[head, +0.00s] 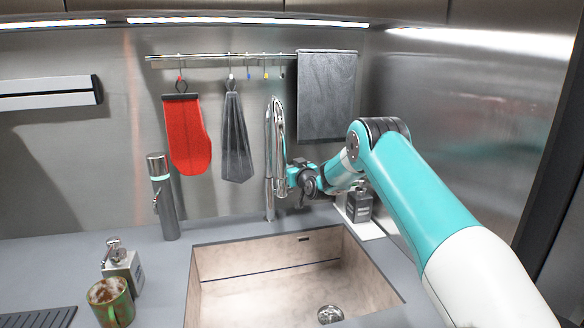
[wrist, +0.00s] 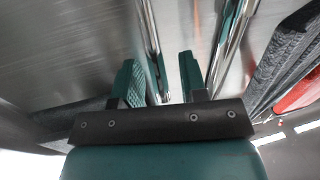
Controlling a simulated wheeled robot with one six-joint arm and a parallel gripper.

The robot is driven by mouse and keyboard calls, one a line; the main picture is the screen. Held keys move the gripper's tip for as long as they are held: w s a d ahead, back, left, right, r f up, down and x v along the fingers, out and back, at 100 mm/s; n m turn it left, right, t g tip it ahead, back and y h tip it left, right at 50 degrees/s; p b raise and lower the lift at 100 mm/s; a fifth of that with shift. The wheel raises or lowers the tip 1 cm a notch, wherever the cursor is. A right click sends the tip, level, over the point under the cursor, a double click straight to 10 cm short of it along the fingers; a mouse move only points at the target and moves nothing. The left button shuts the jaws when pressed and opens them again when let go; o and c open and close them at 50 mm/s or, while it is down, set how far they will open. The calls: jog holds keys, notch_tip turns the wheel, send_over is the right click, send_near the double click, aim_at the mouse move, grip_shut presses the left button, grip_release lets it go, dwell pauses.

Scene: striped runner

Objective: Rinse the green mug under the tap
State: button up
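The green mug (head: 121,308), with brown patches on it, stands upright on the counter left of the sink, at the bottom left of the head view. Its inside looks brown and whitish. The chrome tap (head: 277,125) rises behind the sink (head: 240,289); no water is visible. My gripper (head: 286,179) is at the tap's lower right side, far from the mug. In the wrist view my gripper (wrist: 158,78) has its fingers apart, with thin metal tap parts (wrist: 149,35) showing beyond and between them. I cannot tell whether it touches the tap.
A soap dispenser (head: 122,264) stands right behind the mug. A grey cylinder (head: 163,200) stands left of the tap. A red mitt (head: 187,135) and grey cloths (head: 327,95) hang from a rail. A dark bottle (head: 359,206) stands behind my arm. The sink looks empty.

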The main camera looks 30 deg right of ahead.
grip_shut()
jog(key=shift+s+f+b, duration=0.15)
jog(key=shift+f+b, duration=0.25)
jog(key=shift+b, duration=0.85)
jog(key=s+t+b, duration=0.1)
jog(key=b, duration=0.3)
jog(key=s+t+b, duration=0.1)
jog(key=t+b, duration=0.1)
jog(key=b, duration=0.3)
jog(key=shift+a+f+n, duration=0.15)
jog(key=shift+a+n, duration=0.15)
jog(key=shift+a, duration=0.05)
